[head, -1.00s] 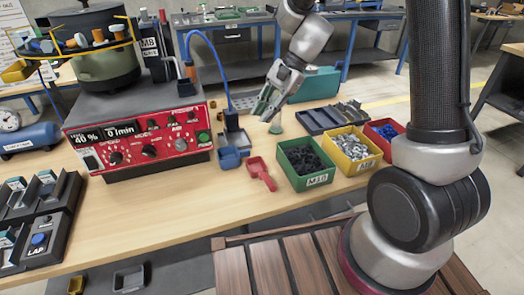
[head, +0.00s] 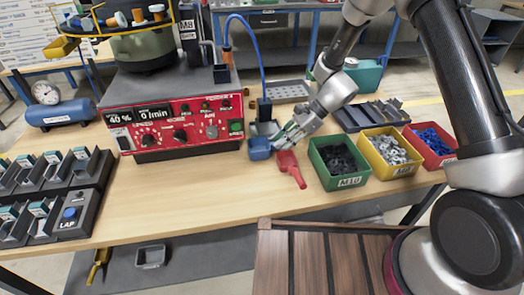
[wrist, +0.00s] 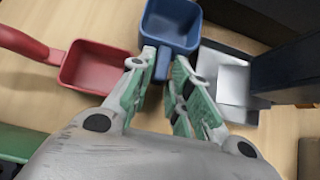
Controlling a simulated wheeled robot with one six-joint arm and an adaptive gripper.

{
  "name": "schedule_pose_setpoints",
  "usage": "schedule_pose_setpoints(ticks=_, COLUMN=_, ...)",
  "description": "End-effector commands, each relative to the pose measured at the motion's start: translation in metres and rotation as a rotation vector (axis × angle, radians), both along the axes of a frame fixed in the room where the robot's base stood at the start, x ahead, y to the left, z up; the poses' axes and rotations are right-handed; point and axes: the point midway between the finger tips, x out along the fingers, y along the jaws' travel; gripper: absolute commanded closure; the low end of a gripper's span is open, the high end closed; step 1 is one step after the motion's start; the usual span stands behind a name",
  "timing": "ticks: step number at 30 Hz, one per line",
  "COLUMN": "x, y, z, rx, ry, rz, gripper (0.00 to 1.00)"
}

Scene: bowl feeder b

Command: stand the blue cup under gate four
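My gripper (head: 276,143) is low beside the cup. In the wrist view my gripper (wrist: 165,62) has its green-padded fingers apart, one on each side of the cup's handle. I cannot tell whether they touch it. No label reading gate four is legible.
A red scoop (head: 287,163) lies close right of the cup. A green bin (head: 349,182), yellow bin (head: 401,171) and red bin (head: 444,160) stand further right. Black slotted units (head: 82,205) stand at left. The feeder machine (head: 180,125) is behind. The middle front table is clear.

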Motion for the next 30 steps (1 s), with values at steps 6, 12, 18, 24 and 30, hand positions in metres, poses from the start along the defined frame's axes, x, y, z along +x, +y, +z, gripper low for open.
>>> schedule_pose_setpoints(ticks=6, x=-0.002, y=0.005, z=-0.005, rx=0.000, ry=-0.001, rz=0.000, gripper=0.80)
schedule_pose_setpoints(ticks=12, x=-0.002, y=0.005, z=-0.005, rx=0.000, ry=-0.001, rz=0.001, gripper=1.00)
schedule_pose_setpoints(ticks=18, x=-0.002, y=0.005, z=-0.005, rx=0.000, ry=-0.001, rz=0.001, gripper=1.00)
schedule_pose_setpoints(ticks=24, x=-0.002, y=0.005, z=-0.002, rx=0.000, ry=-0.001, rz=0.001, gripper=1.00)
schedule_pose_setpoints(ticks=30, x=-0.001, y=0.005, z=0.018, rx=0.001, ry=-0.003, rz=0.001, gripper=1.00)
